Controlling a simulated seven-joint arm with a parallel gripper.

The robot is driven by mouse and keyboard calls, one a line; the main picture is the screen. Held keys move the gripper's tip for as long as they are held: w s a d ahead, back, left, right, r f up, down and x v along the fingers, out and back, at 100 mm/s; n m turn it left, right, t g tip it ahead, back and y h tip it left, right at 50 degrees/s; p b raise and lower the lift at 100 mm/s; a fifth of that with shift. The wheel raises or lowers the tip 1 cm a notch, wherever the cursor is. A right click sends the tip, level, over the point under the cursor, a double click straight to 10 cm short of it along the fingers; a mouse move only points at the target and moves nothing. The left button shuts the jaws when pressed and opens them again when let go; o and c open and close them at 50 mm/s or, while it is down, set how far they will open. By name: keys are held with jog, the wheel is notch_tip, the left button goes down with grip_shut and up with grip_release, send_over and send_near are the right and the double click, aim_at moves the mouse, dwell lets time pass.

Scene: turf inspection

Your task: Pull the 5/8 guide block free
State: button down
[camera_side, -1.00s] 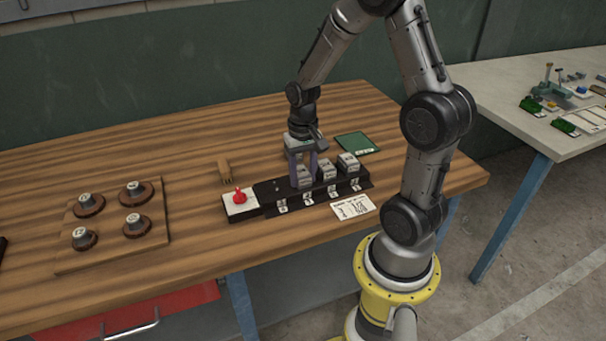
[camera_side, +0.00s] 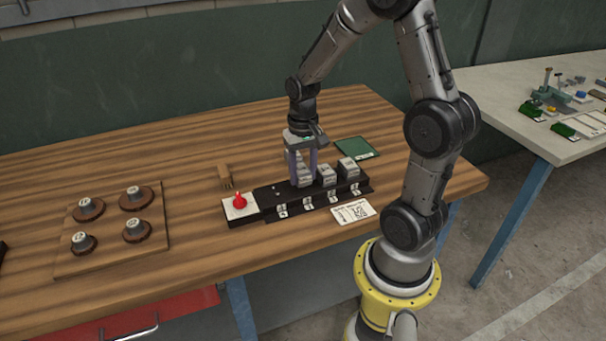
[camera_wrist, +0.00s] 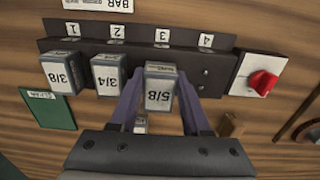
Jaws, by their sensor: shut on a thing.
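The 5/8 guide block (camera_wrist: 160,92) is a grey block with a white labelled face, at slot 3 of the black rail (camera_wrist: 207,75). My gripper (camera_wrist: 160,105) has its two purple fingers closed on either side of it. In the side view my gripper (camera_side: 302,170) reaches down over the same block (camera_side: 304,177), which the fingers partly cover. I cannot tell whether the block's underside still touches the rail. The 3/4 block (camera_wrist: 108,75) and 3/8 block (camera_wrist: 63,72) stand beside it at slots 2 and 1. Slot 4 holds no block.
A red knob (camera_side: 239,201) on a white plate adjoins the rail's left end. A green pad (camera_side: 357,148) lies behind the rail, and a printed card (camera_side: 352,211) in front. A small wooden piece (camera_side: 224,175) stands behind. A wooden board (camera_side: 110,252) with several round pieces lies left.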

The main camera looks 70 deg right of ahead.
jog(key=shift+r, duration=0.15)
jog(key=shift+r, duration=2.4)
